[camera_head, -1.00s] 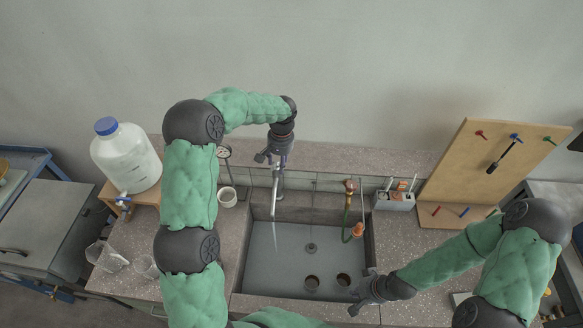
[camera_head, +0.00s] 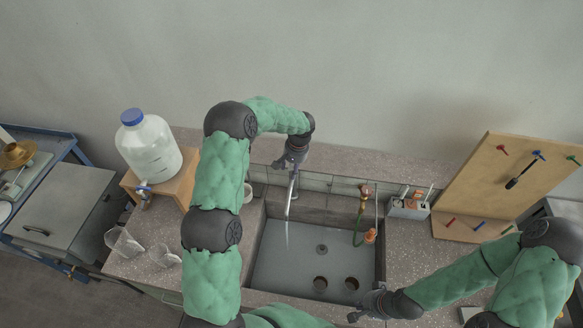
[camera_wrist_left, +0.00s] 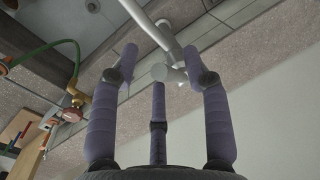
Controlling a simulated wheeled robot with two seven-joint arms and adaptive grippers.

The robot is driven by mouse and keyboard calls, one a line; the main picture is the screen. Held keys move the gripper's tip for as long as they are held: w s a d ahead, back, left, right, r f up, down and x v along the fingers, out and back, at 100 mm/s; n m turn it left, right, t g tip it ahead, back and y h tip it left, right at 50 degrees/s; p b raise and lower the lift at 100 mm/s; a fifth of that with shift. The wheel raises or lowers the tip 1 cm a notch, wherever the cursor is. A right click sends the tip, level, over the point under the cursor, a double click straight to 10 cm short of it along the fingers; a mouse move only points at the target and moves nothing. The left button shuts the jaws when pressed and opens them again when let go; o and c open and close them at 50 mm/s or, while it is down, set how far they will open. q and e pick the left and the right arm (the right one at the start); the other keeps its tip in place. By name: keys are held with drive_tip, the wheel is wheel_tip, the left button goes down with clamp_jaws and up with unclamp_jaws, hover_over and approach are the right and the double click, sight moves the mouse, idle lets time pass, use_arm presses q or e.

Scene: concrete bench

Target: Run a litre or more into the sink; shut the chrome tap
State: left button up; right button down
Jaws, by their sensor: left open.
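The chrome tap (camera_head: 292,193) stands at the back edge of the grey sink (camera_head: 262,292), its spout over the basin. A faint pale streak below the spout looks like running water. My left gripper (camera_head: 292,166) is at the top of the tap, coming down from above. In the left wrist view its purple-grey fingers (camera_wrist_left: 162,68) are spread open around the tap's small round-ended handle (camera_wrist_left: 168,74), with the curved chrome pipe (camera_wrist_left: 150,28) beyond; contact is unclear. My right gripper (camera_head: 366,306) is at the sink's front right corner; its finger state is unclear.
A hose outlet with a green hose (camera_head: 360,222) stands right of the tap. Further right are a grey holder (camera_head: 408,208) and a wooden pegboard (camera_head: 495,190). A large water bottle (camera_head: 150,148) and clear beakers (camera_head: 122,241) are on the left.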

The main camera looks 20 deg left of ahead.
use_arm(q)
drive_tip(key=shift+f, duration=0.4)
clamp_jaws()
